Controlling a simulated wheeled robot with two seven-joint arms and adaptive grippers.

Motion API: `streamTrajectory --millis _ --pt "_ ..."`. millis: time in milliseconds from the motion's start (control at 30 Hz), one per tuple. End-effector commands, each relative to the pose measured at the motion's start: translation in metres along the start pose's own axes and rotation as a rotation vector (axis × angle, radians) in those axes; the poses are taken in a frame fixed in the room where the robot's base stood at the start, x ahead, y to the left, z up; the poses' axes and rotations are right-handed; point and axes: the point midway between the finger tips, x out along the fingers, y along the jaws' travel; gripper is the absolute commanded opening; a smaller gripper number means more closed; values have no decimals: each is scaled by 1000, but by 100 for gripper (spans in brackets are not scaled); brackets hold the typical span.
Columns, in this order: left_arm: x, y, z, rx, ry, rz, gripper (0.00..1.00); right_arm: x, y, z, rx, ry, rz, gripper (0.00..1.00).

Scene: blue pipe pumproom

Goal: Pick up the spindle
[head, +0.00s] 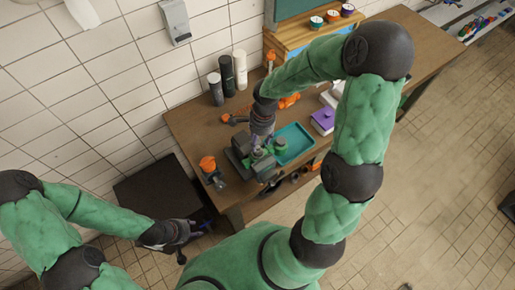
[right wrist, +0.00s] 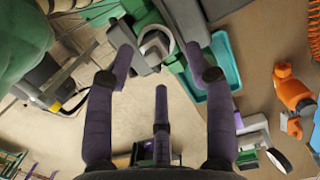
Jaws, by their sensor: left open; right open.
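I cannot tell for sure which thing is the spindle. A grey and green assembly (head: 262,166) stands near the bench's front edge. In the right wrist view a grey part with a pale ring (right wrist: 155,45) lies just beyond my fingertips; it may be the spindle. My right gripper (head: 262,140) is over the assembly, partly hiding it. In the right wrist view my right gripper (right wrist: 162,72) has its fingers spread, with nothing visible held between them. My left gripper (head: 192,232) is open and empty, low at the left, away from the bench.
A teal tray (head: 294,143) lies right of the assembly on the wooden bench (head: 190,124). An orange-topped part (head: 208,164) stands to its left. Dark and white cylinders (head: 227,76) stand along the wall. A purple box (head: 322,121) is at the right. A dark cabinet (head: 150,195) is beside the bench.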

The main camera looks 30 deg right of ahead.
Motion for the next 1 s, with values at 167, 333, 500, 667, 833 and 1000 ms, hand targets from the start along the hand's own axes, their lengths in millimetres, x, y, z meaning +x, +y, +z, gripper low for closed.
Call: streamTrajectory --millis 167,333,500,667,833,1000 --pt "-6 2 0 0 0 0 44 25 7 2 -2 -2 7 54" --pt "-5 2 0 0 0 0 44 42 6 2 0 -3 4 54" --pt "-5 2 0 0 0 0 44 45 6 2 -1 -2 2 54" --pt "-5 2 0 0 0 0 44 45 6 2 -1 -2 2 45" --pt "-5 2 0 0 0 0 44 45 6 2 -1 -2 2 0" --pt "-5 2 0 0 0 0 44 45 6 2 -1 -2 2 0"
